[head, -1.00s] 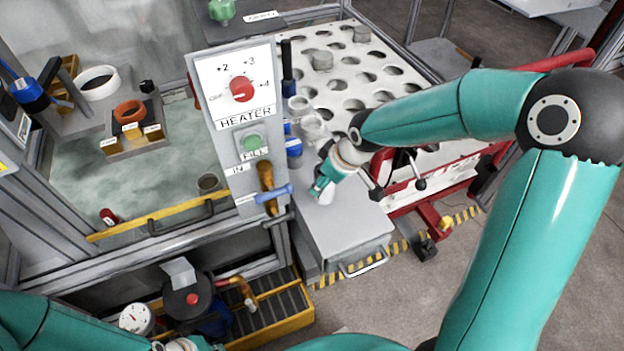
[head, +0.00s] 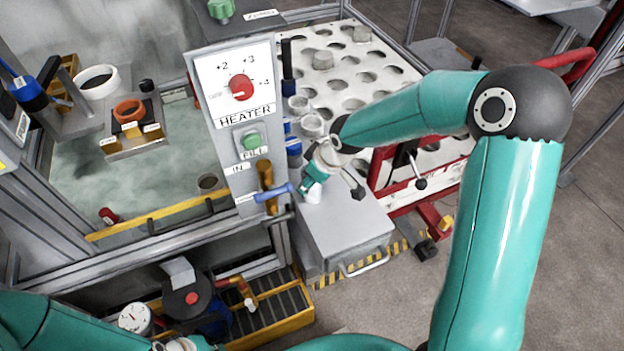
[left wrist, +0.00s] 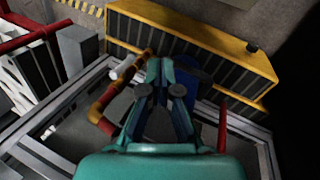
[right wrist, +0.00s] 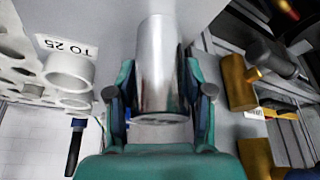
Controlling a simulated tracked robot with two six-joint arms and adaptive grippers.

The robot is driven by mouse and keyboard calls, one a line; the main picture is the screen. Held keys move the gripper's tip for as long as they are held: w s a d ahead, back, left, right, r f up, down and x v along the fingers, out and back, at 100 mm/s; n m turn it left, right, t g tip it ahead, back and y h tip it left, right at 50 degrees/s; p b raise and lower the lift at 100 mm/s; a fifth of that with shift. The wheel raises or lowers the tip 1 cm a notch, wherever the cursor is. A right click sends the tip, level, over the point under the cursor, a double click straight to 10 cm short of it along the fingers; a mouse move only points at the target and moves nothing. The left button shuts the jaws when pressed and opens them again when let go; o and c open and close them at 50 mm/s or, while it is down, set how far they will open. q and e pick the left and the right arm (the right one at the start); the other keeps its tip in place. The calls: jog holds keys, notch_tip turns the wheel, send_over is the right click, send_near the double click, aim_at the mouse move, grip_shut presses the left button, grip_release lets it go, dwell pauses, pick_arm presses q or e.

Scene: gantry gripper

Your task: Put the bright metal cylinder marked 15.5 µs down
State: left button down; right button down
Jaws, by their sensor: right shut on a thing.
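The bright metal cylinder (right wrist: 158,65) is between the fingers of my right gripper (right wrist: 158,95), which is shut on it. No marking on it is readable. In the head view my right gripper (head: 312,184) is at the left part of the grey cabinet top (head: 345,225), close beside the heater panel; a small pale part of the cylinder (head: 314,197) shows below the fingers. I cannot tell whether it touches the cabinet top.
The heater panel (head: 237,120) with a blue-handled valve (head: 272,193) stands just left of the right gripper. Clear cups (head: 312,126) and a white rack with holes (head: 345,85) lie behind. A red frame (head: 430,190) is to the right. The cabinet's front top is clear.

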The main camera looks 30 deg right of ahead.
jog(key=shift+c, duration=2.3)
grip_release()
jog(key=shift+r, duration=0.1)
jog(key=shift+r, duration=0.2)
jog(key=p+v, duration=0.2)
jog(key=v, duration=0.9)
jog(key=shift+s+r, duration=0.25)
jog(key=shift+s, duration=0.05)
